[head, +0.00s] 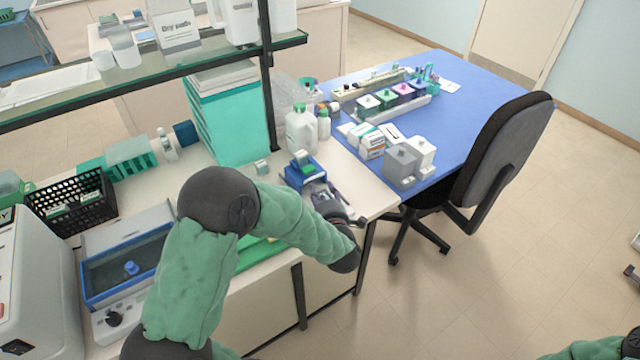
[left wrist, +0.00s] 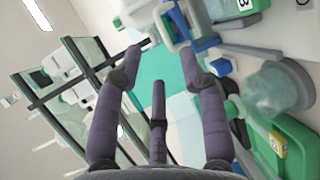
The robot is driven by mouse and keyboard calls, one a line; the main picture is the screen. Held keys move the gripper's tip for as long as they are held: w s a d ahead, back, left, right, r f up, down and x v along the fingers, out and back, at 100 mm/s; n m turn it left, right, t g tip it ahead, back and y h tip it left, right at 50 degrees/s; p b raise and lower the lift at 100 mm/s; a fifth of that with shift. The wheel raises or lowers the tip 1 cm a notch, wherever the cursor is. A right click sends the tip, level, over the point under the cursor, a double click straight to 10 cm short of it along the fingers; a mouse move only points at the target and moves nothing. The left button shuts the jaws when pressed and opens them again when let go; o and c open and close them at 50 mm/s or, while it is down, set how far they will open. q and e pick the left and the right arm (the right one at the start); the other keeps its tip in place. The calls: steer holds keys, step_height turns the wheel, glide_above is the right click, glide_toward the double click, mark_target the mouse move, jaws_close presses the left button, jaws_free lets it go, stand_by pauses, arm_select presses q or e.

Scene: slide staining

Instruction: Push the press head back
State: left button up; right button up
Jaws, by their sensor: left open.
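A small blue press (head: 296,177) stands near the right end of the white bench, with a pale and green part on top that seems to be its head (head: 303,158). My left gripper (head: 318,190) is just right of and in front of the press, partly hidden by my own forearm. In the left wrist view my left gripper (left wrist: 158,58) has its three purple fingers spread, with nothing between them. A grey and blue part (left wrist: 176,24), apparently of the press, lies just beyond the fingertips. I cannot tell whether a finger touches it. My right gripper is out of view.
White bottles (head: 301,130) and a teal box stack (head: 228,120) stand behind the press. A glass shelf (head: 120,82) spans the bench at left. A blue table (head: 480,85) with boxes and a black chair (head: 500,150) are at right.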

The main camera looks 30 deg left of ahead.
arm_select(q)
steer(key=shift+v, duration=1.75)
